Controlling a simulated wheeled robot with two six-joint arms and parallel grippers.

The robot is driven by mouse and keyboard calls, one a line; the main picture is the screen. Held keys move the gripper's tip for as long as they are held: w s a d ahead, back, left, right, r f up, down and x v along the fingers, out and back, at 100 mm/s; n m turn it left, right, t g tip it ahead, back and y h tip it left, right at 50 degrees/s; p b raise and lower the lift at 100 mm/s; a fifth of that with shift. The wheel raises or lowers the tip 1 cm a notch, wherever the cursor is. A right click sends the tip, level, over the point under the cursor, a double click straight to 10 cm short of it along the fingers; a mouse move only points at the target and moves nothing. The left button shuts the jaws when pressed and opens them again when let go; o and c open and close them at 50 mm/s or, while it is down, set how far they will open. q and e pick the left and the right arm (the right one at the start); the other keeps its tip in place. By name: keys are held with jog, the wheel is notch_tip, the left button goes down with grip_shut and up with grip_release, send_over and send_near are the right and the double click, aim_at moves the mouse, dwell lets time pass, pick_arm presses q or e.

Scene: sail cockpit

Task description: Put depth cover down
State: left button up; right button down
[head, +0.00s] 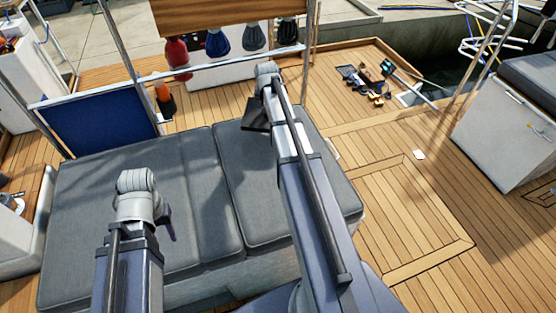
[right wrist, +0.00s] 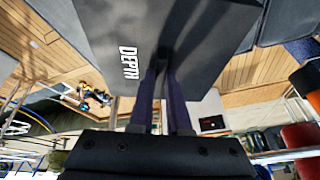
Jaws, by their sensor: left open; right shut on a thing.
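The depth cover (right wrist: 110,22) is a dark grey flat piece with white "DEPTH" lettering, large in the right wrist view. My right gripper (right wrist: 163,72) is shut on it, with both fingers meeting at its near edge. In the head view a dark corner, likely the cover (head: 254,116), shows beside the end of my right arm, above the far part of the grey cushions; the arm hides the rest. My left gripper (head: 168,222) is open and empty above the left cushion, partly hidden by its own wrist.
Grey seat cushions (head: 90,215) fill the middle left. Beyond them stand a blue panel (head: 95,122), a rail and hanging red and dark bags (head: 217,43). Small items (head: 372,82) lie on the far teak deck. The deck at right is mostly clear, before a white locker (head: 500,130).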

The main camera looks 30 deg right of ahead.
aim_at(178, 256)
pick_arm(q)
jog(key=shift+f, duration=0.4)
pick_arm(e)
jog(key=n, duration=0.3)
jog(key=n+y, duration=0.1)
jog(key=n, duration=0.1)
jog(key=shift+f, duration=0.35)
pick_arm(q)
jog(key=shift+b, duration=0.3)
notch_tip(178, 256, down, 10)
jog(key=b, duration=1)
pick_arm(e)
notch_tip(178, 256, down, 10)
pick_arm(q)
jog(key=shift+f, duration=0.15)
pick_arm(e)
jog(key=shift+f, duration=0.2)
jog(key=c, duration=0.9)
grip_release()
jog(key=shift+r, duration=0.1)
jog(key=p+v, duration=1.1)
jog(key=v, duration=0.1)
jog(key=shift+s+d+r, duration=0.1)
jog(key=shift+s, duration=0.1)
pick_arm(q)
notch_tip(178, 256, up, 12)
jog(key=shift+f, duration=0.25)
